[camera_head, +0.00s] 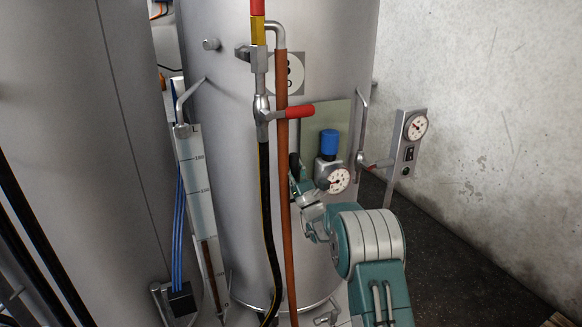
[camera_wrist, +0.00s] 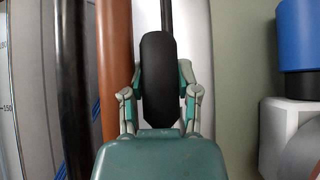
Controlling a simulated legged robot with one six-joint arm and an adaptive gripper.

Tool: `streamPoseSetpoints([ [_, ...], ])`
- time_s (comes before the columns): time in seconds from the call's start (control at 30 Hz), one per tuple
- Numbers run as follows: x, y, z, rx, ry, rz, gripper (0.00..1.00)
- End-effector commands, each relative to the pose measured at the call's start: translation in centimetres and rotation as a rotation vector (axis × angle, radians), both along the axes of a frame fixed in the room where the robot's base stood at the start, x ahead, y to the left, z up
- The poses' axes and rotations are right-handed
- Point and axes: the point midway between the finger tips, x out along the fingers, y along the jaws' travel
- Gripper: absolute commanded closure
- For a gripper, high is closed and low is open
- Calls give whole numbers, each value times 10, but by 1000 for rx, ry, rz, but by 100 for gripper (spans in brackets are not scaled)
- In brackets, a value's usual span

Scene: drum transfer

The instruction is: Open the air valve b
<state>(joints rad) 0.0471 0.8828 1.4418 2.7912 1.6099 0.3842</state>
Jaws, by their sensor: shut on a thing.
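A black rounded handle (camera_head: 294,164) sits low on the front of the silver drum, left of a blue-capped regulator (camera_head: 329,143) with a round gauge (camera_head: 339,181). I take it for the air valve's handle; no label on it shows. My gripper (camera_head: 297,187) reaches up to it from below. In the wrist view, my gripper (camera_wrist: 162,85) has a finger on each side of the black handle (camera_wrist: 160,60) and is shut on it. The handle stands upright there. Its joint with the valve body is hidden.
A rust-brown pipe (camera_head: 281,130) and a black hose (camera_head: 265,200) run down just left of my gripper. A red-handled lever (camera_head: 299,111) sticks out above. A grey gauge panel (camera_head: 403,155) stands at right. A scale board (camera_head: 198,190) leans at left.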

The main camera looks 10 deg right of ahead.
Motion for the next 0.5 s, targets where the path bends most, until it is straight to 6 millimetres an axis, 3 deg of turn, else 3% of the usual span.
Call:
streamPoseSetpoints([
  [0.27, 1, -1, 0, 0, 2, -1, 100],
  [0.3, 1, -1, -1, 0, 3, -1, 54],
  [0.37, 1, -1, -1, 0, 3, -1, 28],
  [0.4, 1, -1, -1, 0, 3, -1, 24],
  [0.5, 0, -1, -1, 0, 2, -1, 24],
])
